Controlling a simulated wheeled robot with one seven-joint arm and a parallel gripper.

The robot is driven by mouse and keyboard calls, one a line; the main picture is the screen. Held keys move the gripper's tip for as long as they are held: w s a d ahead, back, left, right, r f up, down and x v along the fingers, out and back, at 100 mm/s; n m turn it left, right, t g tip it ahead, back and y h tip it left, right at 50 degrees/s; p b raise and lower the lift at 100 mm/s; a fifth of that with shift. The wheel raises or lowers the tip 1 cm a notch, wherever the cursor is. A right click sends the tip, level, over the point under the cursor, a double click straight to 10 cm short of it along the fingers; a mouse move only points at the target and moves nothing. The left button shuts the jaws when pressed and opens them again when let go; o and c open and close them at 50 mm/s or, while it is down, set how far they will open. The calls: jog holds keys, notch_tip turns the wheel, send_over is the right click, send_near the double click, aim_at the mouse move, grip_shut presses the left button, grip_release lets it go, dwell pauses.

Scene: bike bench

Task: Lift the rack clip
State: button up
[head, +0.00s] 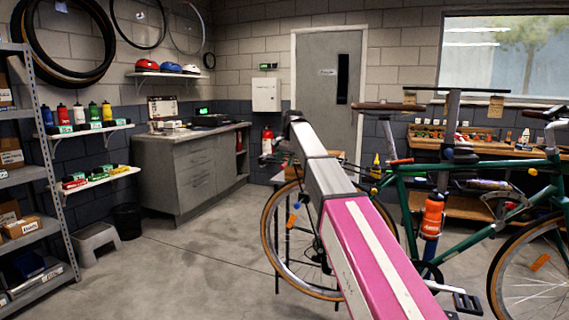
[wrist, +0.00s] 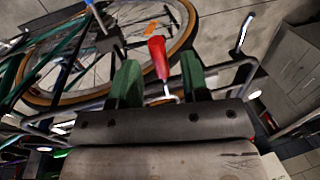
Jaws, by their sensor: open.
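A red lever with a thin metal stem, which looks like the rack clip (wrist: 158,58), stands out in the middle of the wrist view, over the bike's metal rear rack (wrist: 225,66). My gripper (wrist: 160,76) is open, with one green finger on each side of the red lever. Gaps show between the lever and both fingers. The foot of the stem is partly hidden by my gripper's body. In the head view my arm hides the clip and most of the rack.
The green bike (head: 465,153) stands in a repair stand, its rear wheel (head: 276,240) beside my arm. A workbench (head: 495,149) lies behind it. A grey cabinet (head: 190,175), a step stool (head: 97,240) and shelving stand left. The floor (head: 190,270) between is clear.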

jog(key=shift+a+f, duration=0.1)
jog(key=shift+f, duration=0.4)
grip_shut()
jog(key=shift+r, duration=0.15)
